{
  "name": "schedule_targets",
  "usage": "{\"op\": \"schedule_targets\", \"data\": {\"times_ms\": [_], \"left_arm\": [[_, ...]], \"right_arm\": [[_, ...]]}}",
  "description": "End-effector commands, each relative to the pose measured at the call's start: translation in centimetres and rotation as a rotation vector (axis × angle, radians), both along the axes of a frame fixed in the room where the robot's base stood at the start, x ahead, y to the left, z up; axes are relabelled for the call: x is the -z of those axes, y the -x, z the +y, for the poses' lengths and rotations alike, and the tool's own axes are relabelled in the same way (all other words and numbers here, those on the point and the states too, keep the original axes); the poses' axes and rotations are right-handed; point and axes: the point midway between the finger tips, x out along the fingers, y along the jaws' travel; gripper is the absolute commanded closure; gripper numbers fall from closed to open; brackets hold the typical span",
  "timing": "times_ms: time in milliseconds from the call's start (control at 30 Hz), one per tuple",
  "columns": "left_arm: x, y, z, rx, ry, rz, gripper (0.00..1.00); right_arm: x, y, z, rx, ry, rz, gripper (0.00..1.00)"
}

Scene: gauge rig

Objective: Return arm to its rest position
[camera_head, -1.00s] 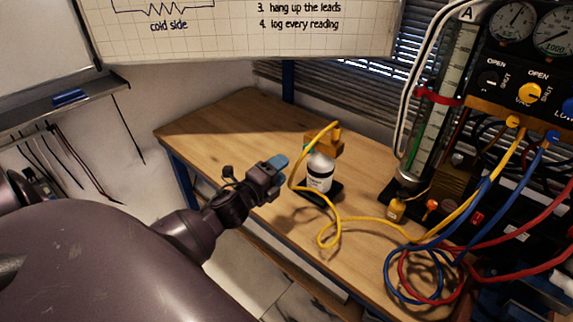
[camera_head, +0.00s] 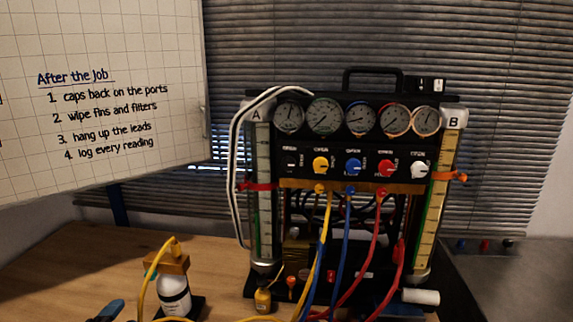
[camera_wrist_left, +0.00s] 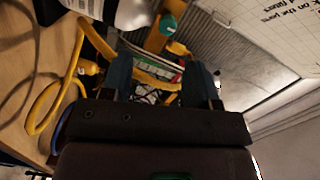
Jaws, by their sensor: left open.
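My left gripper (camera_wrist_left: 162,82) is open, its two blue fingers apart in the left wrist view. One blue finger (camera_head: 108,311) shows at the bottom left edge of the head view, left of the white bottle (camera_head: 174,295). The rest of my left arm is out of the head view. In the wrist view the yellow hose (camera_wrist_left: 98,40) crosses beyond the fingers; I cannot tell whether it touches them. My right gripper is in neither view.
The bottle has a brass-coloured block (camera_head: 168,264) on top, with the yellow hose attached. The gauge rig (camera_head: 350,150) stands right of it on the wooden table (camera_head: 80,265), with blue and red hoses hanging down. A whiteboard (camera_head: 100,140) is at upper left.

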Motion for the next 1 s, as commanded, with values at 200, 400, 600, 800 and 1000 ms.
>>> {"op": "schedule_targets", "data": {"times_ms": [200, 400, 600, 800, 1000], "left_arm": [[6.5, 4.3, -3.8, -0.106, 0.618, 0.165, 0.45], [12.9, 11.0, -8.6, -0.251, 1.055, 0.328, 0.45], [16.0, 16.0, -11.3, -0.341, 1.179, 0.4, 0.45], [16.7, 17.2, -11.3, -0.362, 1.183, 0.414, 0.45], [16.7, 17.1, -11.3, -0.361, 1.181, 0.413, 0.45]], "right_arm": [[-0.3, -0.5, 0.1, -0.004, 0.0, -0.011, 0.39], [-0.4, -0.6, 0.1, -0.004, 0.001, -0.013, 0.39], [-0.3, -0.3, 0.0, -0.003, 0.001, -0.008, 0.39], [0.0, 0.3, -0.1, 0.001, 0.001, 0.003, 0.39], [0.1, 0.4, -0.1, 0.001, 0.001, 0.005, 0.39]]}}
